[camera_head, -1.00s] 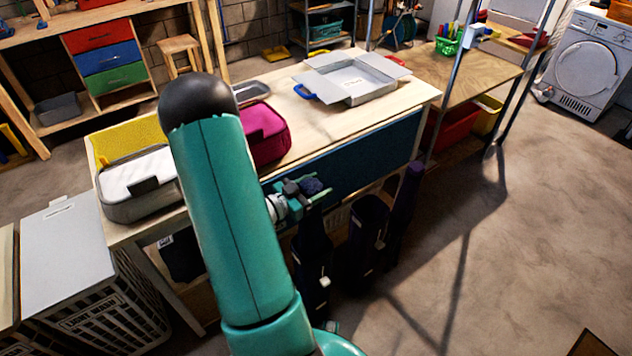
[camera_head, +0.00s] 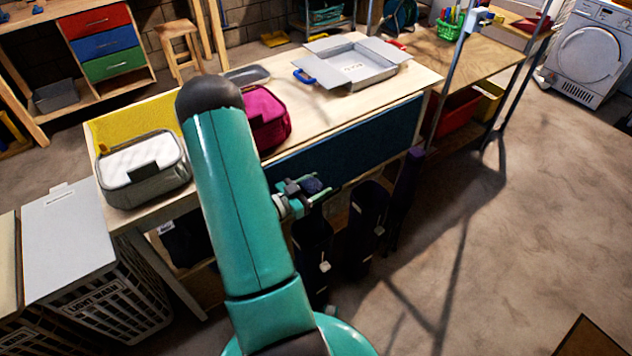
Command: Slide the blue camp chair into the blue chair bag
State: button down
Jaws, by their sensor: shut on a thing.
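My gripper (camera_head: 308,197) is at the front of the workbench, shut on a dark blue bundle end, which I take to be the blue camp chair (camera_head: 312,186). Only its top shows clearly; its lower part is hidden or lost in shadow. A dark, upright open bag (camera_head: 312,250) with a small white tag stands right below my gripper. A second dark upright bag (camera_head: 366,225), also tagged, stands to its right. Their colours are too dark to tell which is the blue chair bag. I cannot tell whether the chair's lower end is inside a bag.
A slim purple bundle (camera_head: 408,178) stands right of the bags. The workbench (camera_head: 330,118) behind carries a pink case (camera_head: 266,120), a grey-white case (camera_head: 143,170) and a grey tray (camera_head: 360,65). A laundry hamper (camera_head: 70,240) stands at left.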

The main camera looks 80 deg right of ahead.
jog(key=shift+f, duration=3.95)
jog(key=shift+f, duration=0.15)
jog(key=shift+c, duration=2.4)
grip_release()
jog(key=shift+o, duration=0.2)
jog(key=shift+f, duration=0.1)
jog(key=shift+a, duration=0.1)
jog(key=v, duration=1.3)
jog(key=shift+w+a, duration=0.2)
jog(key=shift+w, duration=0.1)
